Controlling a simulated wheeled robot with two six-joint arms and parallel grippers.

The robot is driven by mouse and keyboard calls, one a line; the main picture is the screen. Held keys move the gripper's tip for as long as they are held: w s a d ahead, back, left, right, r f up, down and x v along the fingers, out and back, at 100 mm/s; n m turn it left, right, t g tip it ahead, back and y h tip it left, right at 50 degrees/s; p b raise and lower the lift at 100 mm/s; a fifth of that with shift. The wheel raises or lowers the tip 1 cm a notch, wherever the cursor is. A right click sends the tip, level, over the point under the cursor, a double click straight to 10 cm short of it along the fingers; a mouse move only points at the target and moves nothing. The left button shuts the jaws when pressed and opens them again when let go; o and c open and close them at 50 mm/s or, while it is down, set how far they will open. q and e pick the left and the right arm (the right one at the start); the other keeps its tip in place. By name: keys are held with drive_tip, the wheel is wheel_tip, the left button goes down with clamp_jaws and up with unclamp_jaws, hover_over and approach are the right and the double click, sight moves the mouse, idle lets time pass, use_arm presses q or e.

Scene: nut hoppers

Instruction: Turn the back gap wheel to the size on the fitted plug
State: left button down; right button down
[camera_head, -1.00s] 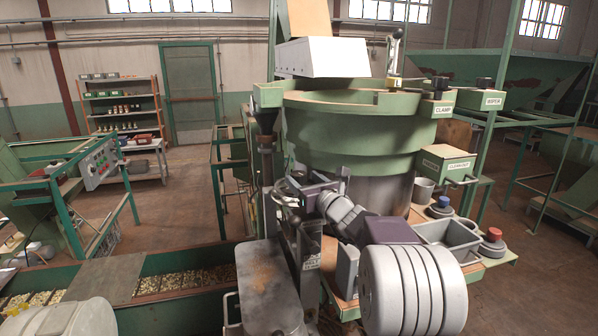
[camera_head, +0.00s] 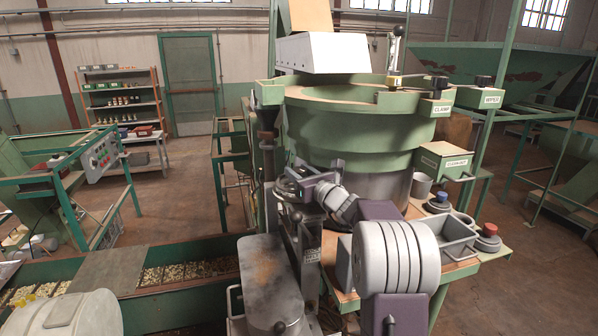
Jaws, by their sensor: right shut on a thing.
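My right gripper (camera_head: 297,188) is at the small dark wheel (camera_head: 289,187) on the post in front of the green hopper. It is shut on this wheel, which looks like the back gap wheel. The jaws and my wrist hide part of the wheel, and no size marks can be read on it. The fitted plug and its size cannot be made out. Two loose plug-like pieces stand on the right-hand bench, one with a blue knob (camera_head: 441,199) and one with a red knob (camera_head: 489,231). My left gripper is out of view.
The round green hopper (camera_head: 350,133) stands close behind my right gripper. A grey metal cover (camera_head: 270,276) lies in front of the post. A trough of nuts (camera_head: 190,270) runs to the left. A grey tray (camera_head: 459,243) sits on the bench at right.

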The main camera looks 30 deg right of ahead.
drive_tip(key=n+y+p, duration=0.1)
drive_tip(key=r+n+y+p, duration=0.1)
drive_tip(key=y, duration=0.1)
drive_tip(key=shift+d, duration=0.2)
drive_tip(key=shift+n+g+y+p, duration=0.3)
drive_tip(key=shift+n+y+p, duration=0.3)
drive_tip(key=shift+y, duration=0.4)
drive_tip(key=shift+a+f+n+y, duration=0.1)
drive_tip(key=shift+f+n+y, duration=0.2)
drive_tip(key=shift+y, duration=0.1)
drive_tip(key=shift+a, duration=0.1)
drive_tip(key=c, duration=0.9)
unclamp_jaws()
drive_tip(key=shift+s, duration=0.1)
